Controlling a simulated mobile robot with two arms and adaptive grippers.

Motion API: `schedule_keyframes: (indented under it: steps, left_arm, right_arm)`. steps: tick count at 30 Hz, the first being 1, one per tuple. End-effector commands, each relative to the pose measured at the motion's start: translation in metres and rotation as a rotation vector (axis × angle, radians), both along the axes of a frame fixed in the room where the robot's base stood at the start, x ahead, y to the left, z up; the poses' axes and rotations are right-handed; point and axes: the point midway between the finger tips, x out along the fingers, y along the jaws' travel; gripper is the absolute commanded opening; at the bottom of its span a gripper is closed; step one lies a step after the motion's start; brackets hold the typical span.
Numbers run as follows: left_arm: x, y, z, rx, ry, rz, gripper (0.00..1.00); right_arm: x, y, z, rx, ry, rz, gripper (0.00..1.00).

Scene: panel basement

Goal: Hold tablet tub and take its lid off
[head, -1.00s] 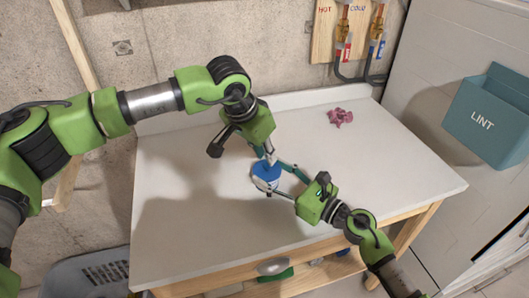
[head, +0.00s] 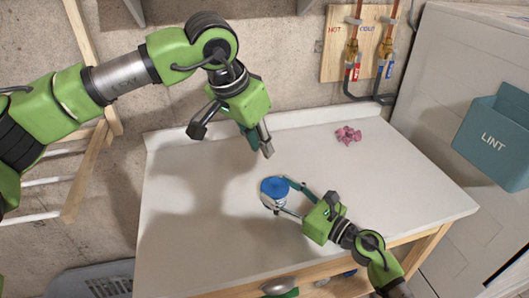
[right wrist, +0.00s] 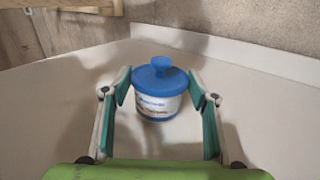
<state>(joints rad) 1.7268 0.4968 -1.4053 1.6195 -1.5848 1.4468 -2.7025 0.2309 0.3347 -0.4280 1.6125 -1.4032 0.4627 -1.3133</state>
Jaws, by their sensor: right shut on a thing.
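The tablet tub (head: 279,202) is a white tub with a printed label, upright on the white worktop. Its blue lid (head: 274,187) with a round knob is on top, clearly seen in the right wrist view (right wrist: 160,78). My right gripper (head: 277,197) is shut on the tub, its fingers on either side of the white body (right wrist: 160,108) below the lid. My left gripper (head: 262,154) is above and behind the tub, apart from the lid, with nothing visible in it. Its fingers overlap in the head view, so their opening is unclear.
A crumpled pink cloth (head: 348,135) lies at the back right of the worktop (head: 190,235). A teal LINT bin (head: 497,138) is at the right. Hot and cold pipes (head: 370,55) are on the wall behind. The worktop's left side is clear.

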Motion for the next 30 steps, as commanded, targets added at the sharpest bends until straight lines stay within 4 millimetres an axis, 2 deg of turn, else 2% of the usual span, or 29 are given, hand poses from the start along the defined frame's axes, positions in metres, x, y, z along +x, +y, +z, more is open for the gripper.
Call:
schedule_keyframes:
  steps: [8,9,11,23,30]
  left_arm:
    - [-0.001,0.001,0.003,0.001,-0.001,0.000,0.18]
    - [-0.001,0.001,0.003,0.001,-0.001,0.000,0.18]
    - [-0.001,0.001,0.003,0.001,-0.001,0.000,0.18]
    - [-0.001,0.001,0.003,0.000,0.000,0.000,0.18]
    - [-0.001,0.001,0.003,0.000,0.000,0.000,0.18]
  right_arm:
    - [0.000,0.000,0.000,0.001,-0.001,0.000,0.15]
    - [0.000,0.000,0.000,0.001,-0.001,0.000,0.56]
    - [0.000,0.000,0.000,0.001,-0.001,0.000,0.72]
    - [-0.002,-0.003,0.000,0.000,0.000,-0.001,0.73]
    - [-0.026,-0.032,-0.002,-0.004,0.002,-0.001,0.73]
